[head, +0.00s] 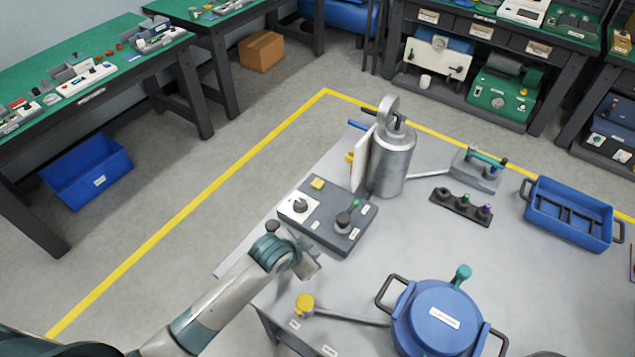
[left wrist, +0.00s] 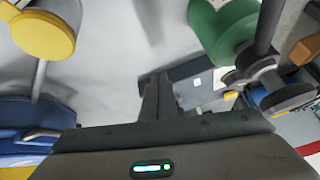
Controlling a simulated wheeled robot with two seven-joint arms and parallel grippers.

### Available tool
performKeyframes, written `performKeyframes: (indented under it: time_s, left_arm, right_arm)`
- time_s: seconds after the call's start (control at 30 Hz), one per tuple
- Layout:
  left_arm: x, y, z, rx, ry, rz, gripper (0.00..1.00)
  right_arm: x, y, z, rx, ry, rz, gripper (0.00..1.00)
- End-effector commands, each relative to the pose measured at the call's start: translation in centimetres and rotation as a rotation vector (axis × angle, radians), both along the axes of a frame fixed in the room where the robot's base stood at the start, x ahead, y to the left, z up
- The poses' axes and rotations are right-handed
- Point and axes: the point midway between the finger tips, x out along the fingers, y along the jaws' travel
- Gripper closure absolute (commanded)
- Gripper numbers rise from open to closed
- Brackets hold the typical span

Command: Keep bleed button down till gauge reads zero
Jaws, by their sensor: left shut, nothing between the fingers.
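A dark grey control box (head: 345,238) stands on the grey table's left part. I cannot tell which is the bleed button. A metal cylinder (head: 391,165) stands behind the box, with a pale plate seen edge-on at its left; no gauge reading is legible. My left gripper (head: 308,262) is at the box's near edge, holding nothing. Its fingers (left wrist: 157,97) are together in the left wrist view. My right gripper is out of view.
A yellow-knobbed rod (head: 305,305) leads to a blue lidded pot (head: 437,322) at the near side. A blue tray (head: 568,214), a dark strip with several knobs (head: 461,206) and a metal fixture (head: 476,172) occupy the right. Bare tabletop lies between them.

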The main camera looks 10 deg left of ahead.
Motion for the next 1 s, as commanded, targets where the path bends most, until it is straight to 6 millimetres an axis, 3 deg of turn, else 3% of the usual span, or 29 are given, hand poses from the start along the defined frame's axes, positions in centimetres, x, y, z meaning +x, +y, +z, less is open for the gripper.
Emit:
performKeyframes:
  time_s: [0.1, 0.47, 0.8, 1.0]
  left_arm:
    - [3.2, -0.4, 1.1, 0.022, -0.042, -0.049, 1.00]
    - [11.7, -0.2, 4.3, 0.097, -0.149, -0.169, 1.00]
    - [19.6, 2.2, 8.5, 0.192, -0.246, -0.240, 1.00]
    - [22.9, 3.8, 10.6, 0.236, -0.284, -0.259, 1.00]
  right_arm:
    - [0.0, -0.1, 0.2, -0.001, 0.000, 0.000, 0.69]
    - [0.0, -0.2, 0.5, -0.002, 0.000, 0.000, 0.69]
    - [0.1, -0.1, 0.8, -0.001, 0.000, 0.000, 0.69]
    - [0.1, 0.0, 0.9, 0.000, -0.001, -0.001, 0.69]
